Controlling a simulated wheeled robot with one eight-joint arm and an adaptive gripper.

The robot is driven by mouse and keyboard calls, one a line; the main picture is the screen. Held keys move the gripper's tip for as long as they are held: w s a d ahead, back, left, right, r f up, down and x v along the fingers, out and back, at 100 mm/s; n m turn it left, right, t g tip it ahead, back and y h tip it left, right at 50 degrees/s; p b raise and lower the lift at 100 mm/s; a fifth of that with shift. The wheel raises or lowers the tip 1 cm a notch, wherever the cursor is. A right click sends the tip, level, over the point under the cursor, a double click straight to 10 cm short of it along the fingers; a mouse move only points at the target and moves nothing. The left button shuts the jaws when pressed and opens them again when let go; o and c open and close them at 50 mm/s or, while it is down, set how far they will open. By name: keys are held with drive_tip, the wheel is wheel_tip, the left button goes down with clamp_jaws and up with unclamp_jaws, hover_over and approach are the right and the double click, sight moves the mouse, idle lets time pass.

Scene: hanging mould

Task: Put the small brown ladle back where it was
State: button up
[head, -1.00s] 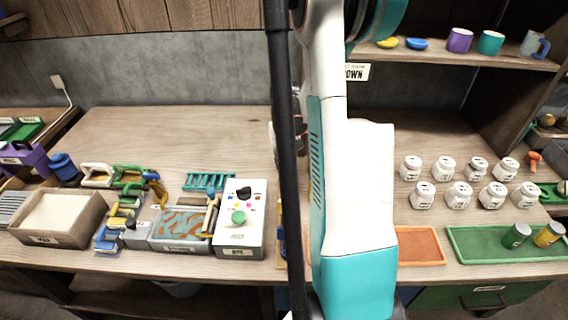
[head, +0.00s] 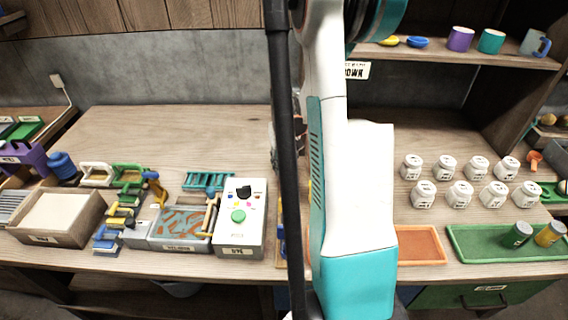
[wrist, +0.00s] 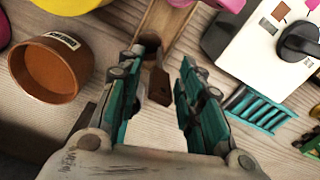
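My gripper (wrist: 163,62) is open in the wrist view, its two teal-padded fingers apart. A small brown piece (wrist: 158,88) shows between the fingers, below a wooden bar (wrist: 165,22) with a dark hole near its end. I cannot tell whether this piece is part of the small brown ladle or whether it touches a finger. No clear ladle bowl shows. In the head view my own arm covers the middle of the bench, and my gripper is hidden.
A brown pot (wrist: 42,78) lies left of my gripper in the wrist view. A white control box (wrist: 262,48) and a teal rack (wrist: 262,108) are on the right. In the head view, several white jars (head: 461,194) and a green tray (head: 478,244) stand right of my arm.

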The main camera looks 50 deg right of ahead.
wheel_tip(320, 180, up, 13)
drive_tip(key=p, duration=0.3)
drive_tip(key=shift+f+p, duration=0.15)
drive_tip(key=shift+p, duration=0.25)
drive_tip(key=shift+s, duration=0.1)
